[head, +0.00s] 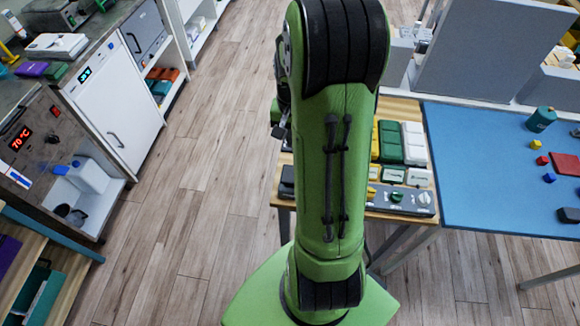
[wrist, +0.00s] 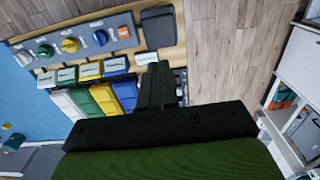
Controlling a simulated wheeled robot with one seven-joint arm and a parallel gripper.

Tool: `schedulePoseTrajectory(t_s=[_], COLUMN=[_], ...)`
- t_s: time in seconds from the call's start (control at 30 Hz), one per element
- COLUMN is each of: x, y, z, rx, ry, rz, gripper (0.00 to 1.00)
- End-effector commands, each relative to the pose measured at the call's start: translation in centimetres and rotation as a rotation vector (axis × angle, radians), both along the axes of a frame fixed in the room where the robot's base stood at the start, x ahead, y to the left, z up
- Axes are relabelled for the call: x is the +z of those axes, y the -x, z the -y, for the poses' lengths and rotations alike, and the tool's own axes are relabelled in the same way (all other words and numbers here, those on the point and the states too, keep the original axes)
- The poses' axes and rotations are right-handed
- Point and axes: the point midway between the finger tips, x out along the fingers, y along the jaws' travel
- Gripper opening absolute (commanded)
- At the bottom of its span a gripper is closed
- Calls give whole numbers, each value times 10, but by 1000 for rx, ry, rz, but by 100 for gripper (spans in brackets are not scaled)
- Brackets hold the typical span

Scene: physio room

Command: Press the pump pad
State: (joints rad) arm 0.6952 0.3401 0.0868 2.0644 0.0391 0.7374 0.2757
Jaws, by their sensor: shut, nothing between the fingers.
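A dark grey square pad (wrist: 158,27) lies at the top of the wrist view, at the end of a grey knob panel (wrist: 124,30) on a wooden table. It is the likeliest pump pad, though I see no label on it. In the head view a dark pad (head: 287,180) shows in part left of my green arm, which hides the rest. My gripper (wrist: 160,68) shows in the wrist view with its dark fingers together and empty. Its tips appear just below the pad in the picture; I cannot tell their height above the table. In the head view my arm hides the fingers.
The panel carries coloured knobs, including a yellow one (wrist: 70,45). Beside it stand small white-topped boxes (wrist: 117,65) and larger coloured blocks, one green (head: 390,140). A blue table (head: 470,180) with small objects adjoins at right. Wooden floor (head: 210,140) is clear at left.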

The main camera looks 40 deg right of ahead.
Motion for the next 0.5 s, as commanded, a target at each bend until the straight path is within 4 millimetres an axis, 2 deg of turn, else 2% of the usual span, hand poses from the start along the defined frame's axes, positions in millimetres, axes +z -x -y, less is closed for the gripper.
schedulePoseTrajectory(t_s=[0.5], x=[-107], y=[1], z=[-1], rx=[0], ry=[-4], rz=[-5], gripper=[0])
